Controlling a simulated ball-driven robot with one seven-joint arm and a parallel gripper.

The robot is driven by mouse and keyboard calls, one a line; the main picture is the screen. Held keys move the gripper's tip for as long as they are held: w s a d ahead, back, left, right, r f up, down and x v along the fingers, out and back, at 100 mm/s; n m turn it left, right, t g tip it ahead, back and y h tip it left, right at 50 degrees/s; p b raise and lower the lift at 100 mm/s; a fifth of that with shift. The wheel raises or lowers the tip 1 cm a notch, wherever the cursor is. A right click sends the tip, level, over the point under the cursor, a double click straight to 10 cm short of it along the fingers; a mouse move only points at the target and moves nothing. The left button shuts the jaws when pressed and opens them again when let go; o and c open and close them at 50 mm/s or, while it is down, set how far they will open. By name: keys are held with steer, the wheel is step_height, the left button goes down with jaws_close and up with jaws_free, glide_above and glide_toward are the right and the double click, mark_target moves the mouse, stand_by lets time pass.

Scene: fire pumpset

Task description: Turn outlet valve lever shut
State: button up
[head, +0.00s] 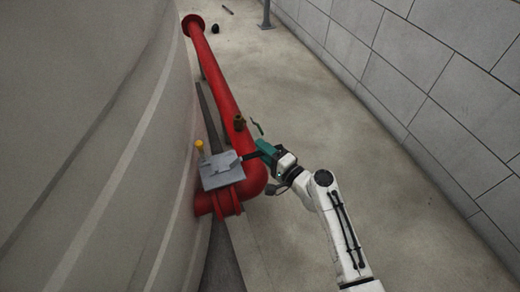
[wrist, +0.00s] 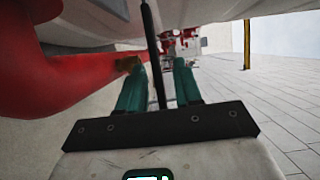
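The outlet valve lever looks to be a dark bar (head: 250,156) running from a grey metal box (head: 222,170) at the red pipe elbow toward my gripper (head: 262,150). In the wrist view the black bar (wrist: 152,35) passes between the two teal fingers of my gripper (wrist: 158,66). The fingers stand apart, one on each side of it. The bar is nearer the left finger, with a gap to the right finger. Contact with the left finger cannot be told.
A red pipe (head: 215,75) runs along the big grey tank (head: 90,120) at left. A brass fitting (head: 239,122) sticks out of it near my gripper. The floor (head: 320,110) is clear up to the block wall (head: 450,90).

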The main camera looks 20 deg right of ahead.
steer(key=shift+w+a, duration=0.3)
steer(key=shift+w, duration=0.35)
steer(key=shift+c, duration=0.4)
jaws_close()
